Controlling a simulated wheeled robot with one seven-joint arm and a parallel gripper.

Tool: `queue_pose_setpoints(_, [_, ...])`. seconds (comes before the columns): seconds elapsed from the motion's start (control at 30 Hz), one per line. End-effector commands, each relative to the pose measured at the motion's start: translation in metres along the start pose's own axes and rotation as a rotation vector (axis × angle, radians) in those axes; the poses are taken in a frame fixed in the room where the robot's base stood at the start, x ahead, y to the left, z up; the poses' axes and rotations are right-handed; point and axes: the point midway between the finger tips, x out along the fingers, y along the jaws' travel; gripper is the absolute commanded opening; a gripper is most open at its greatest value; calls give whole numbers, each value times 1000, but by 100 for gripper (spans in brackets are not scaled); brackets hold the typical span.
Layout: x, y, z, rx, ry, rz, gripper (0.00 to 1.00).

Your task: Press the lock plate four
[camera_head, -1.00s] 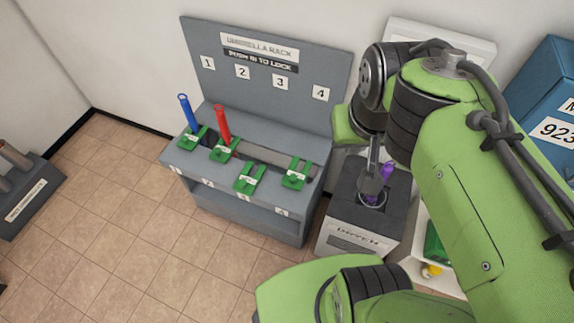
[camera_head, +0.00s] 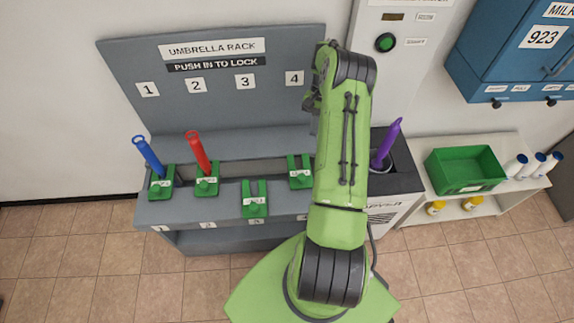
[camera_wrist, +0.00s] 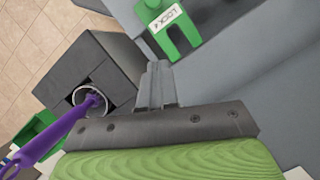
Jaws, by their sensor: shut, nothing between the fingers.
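Lock plate four is a green forked plate (camera_head: 300,172) at the right end of the umbrella rack (camera_head: 230,90), below the number 4. It also shows in the wrist view (camera_wrist: 172,28), labelled LOCK 4, with its fork open toward my gripper. My gripper (camera_wrist: 157,70) is shut and empty, its fingertips just short of the fork in the picture; I see no clear contact. In the head view my arm hides the gripper. Slot four holds no visible umbrella. Plates one (camera_head: 161,183), two (camera_head: 206,181) and three (camera_head: 254,200) sit to the left.
Blue (camera_head: 148,156) and red (camera_head: 197,152) umbrellas stand in slots one and two. A purple umbrella (camera_head: 386,143) stands tilted in the dryer (camera_head: 405,183), right of the rack. A shelf with a green bin (camera_head: 465,170) is further right. Tiled floor in front is clear.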

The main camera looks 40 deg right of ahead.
Motion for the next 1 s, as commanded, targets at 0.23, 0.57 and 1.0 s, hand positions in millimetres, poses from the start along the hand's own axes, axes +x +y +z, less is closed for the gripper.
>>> queue_pose_setpoints(0.23, [4, 2, -2, 9, -7, -4, 0])
queue_pose_setpoints(0.57, [38, 2, -2, 7, -10, -3, 0])
queue_pose_setpoints(1.0, [114, 1, 18, 5, -8, -4, 0])
